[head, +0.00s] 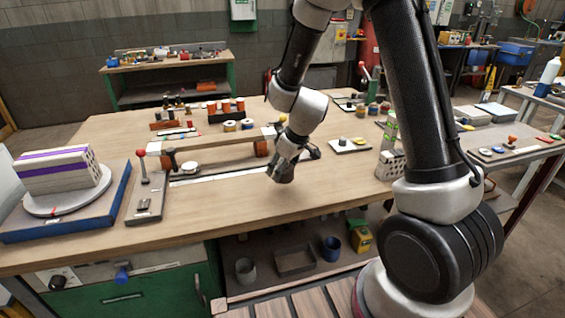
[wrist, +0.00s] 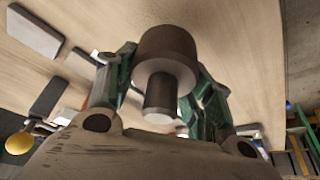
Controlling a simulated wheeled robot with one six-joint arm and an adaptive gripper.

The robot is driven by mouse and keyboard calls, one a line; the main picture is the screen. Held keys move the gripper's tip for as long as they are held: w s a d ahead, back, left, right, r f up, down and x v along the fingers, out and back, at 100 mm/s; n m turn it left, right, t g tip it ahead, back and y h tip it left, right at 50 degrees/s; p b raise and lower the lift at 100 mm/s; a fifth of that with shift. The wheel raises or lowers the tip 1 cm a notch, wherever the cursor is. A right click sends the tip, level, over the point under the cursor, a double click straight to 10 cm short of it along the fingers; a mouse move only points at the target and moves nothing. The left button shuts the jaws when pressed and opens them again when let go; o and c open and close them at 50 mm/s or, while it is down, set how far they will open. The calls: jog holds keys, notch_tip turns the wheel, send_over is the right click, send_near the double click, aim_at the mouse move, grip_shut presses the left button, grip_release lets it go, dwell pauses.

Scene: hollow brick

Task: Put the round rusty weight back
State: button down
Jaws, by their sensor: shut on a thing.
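The round rusty weight (wrist: 166,45) is brown and cylindrical, with a lighter end face and a narrower dark stem. It is between the green fingers of my gripper (wrist: 163,90) in the wrist view, and the gripper is shut on it. In the head view my gripper (head: 286,160) is over the middle front of the wooden workbench (head: 240,205). The weight is a small dark shape at its tip there, and its clearance from the bench top is hard to tell.
A blue tray (head: 95,213) with a round plate and a striped hollow brick (head: 55,170) stands at the left. A red-knobbed lever stand (head: 146,200) is beside it. A raised plank (head: 215,147) lies behind my gripper. A small white board (head: 350,147) is to the right. The bench front is clear.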

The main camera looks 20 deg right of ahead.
jog(key=shift+f, duration=1.8)
jog(key=shift+f, duration=0.1)
jog(key=c, duration=0.6)
grip_release()
jog(key=s+d+r+m, duration=0.1)
jog(key=s+d+r, duration=0.25)
jog(key=r, duration=0.45)
jog(key=s+d+r+m, duration=0.1)
jog(key=s+d+r, duration=0.1)
jog(key=s+r, duration=0.4)
jog(key=s+d+r+m, duration=0.1)
jog(key=s+d+r, duration=0.25)
jog(key=r, duration=0.55)
jog(key=s+d+r+m+h, duration=0.1)
jog(key=s+d+r+m, duration=0.1)
jog(key=s, duration=0.5)
jog(key=s+d+r+m+h, duration=0.1)
jog(key=s+d+r, duration=0.2)
jog(key=s, duration=0.4)
jog(key=shift+s+d+r+m+h, duration=0.15)
jog(key=shift+s+d+m+h, duration=0.2)
jog(key=shift+d, duration=0.5)
